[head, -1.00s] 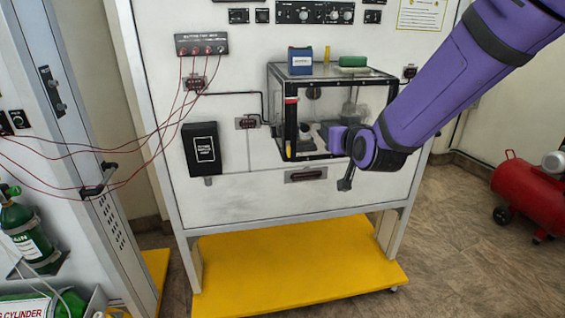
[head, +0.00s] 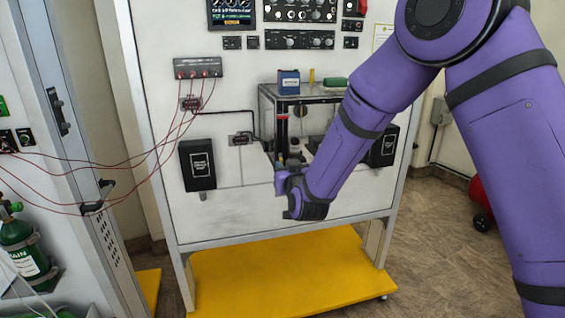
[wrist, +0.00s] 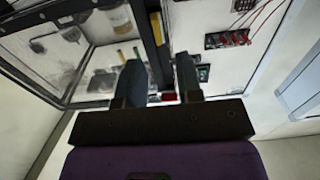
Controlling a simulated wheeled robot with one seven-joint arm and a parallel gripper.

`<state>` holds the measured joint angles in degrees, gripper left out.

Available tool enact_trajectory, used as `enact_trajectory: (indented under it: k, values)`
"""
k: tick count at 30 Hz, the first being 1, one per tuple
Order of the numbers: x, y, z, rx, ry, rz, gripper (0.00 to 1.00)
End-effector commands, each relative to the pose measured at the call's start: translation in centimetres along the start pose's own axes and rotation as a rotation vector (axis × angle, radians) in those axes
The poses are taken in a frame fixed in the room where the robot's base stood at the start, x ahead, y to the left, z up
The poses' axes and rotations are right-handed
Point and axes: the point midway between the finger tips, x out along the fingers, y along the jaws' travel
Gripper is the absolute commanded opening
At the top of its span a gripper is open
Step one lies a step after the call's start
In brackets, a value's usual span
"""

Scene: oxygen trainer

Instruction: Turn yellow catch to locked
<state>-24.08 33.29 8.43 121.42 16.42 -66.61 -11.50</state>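The clear box with a black frame (head: 263,110) is mounted on the white panel, partly behind my arm in the head view. In the wrist view, a black frame post (wrist: 152,52) runs up between my two fingers, with a small yellow piece (wrist: 157,28) on it that looks like the yellow catch. I cannot make out the catch's setting. My gripper (wrist: 159,75) is open, its dark fingers apart, with no object visibly held. In the head view, my gripper (head: 281,182) is at the box's lower front left corner; contact cannot be told.
A blue box (head: 289,82), a yellow cylinder (head: 311,77) and a green block (head: 334,82) sit on top. Red wires (head: 160,150) hang at the left. A black holder (head: 197,165) is left of my gripper. A yellow base board (head: 285,275) lies below.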

Motion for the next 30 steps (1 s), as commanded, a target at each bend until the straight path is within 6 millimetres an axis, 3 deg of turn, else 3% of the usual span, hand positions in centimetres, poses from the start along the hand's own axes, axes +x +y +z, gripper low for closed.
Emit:
enact_trajectory:
  k: [3,9,20,21,25,30]
  values:
    - [2.0,0.1,0.0,0.001,0.001,0.001,0.33]
    - [4.0,0.1,0.0,0.001,0.000,0.001,0.33]
    - [4.5,0.1,0.0,0.001,-0.001,0.000,0.33]
    - [4.5,0.1,0.0,0.001,-0.001,0.000,0.31]
    - [4.5,0.1,0.0,0.001,-0.001,0.000,0.01]
    - [4.5,0.1,0.0,0.001,-0.001,0.000,0.00]
